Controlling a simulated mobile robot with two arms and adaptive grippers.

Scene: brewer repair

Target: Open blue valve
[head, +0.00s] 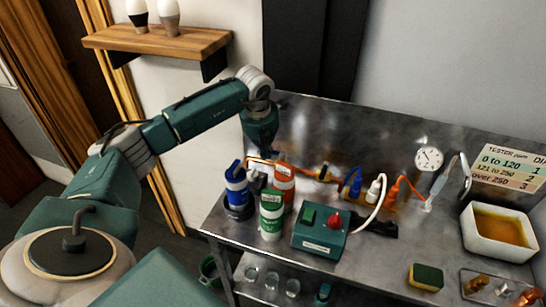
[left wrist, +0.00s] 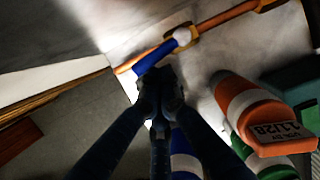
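The blue valve handle (left wrist: 156,56) sits on a copper-coloured pipe, with a pale round knob (left wrist: 182,37) beside it, in the left wrist view. My left gripper (left wrist: 161,82) has its dark fingertips together right at the near side of this handle. I cannot tell whether they touch it. Other blue fittings (head: 351,186) stand along the pipe further right. My right gripper is not in view.
Blue (head: 236,192), orange (head: 284,184) and green (head: 271,215) canisters stand close to my left gripper. A green control box (head: 319,238) with a red knob is in front. A gauge (head: 429,159), a white basin (head: 478,246) and a sponge (head: 426,277) lie to the right.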

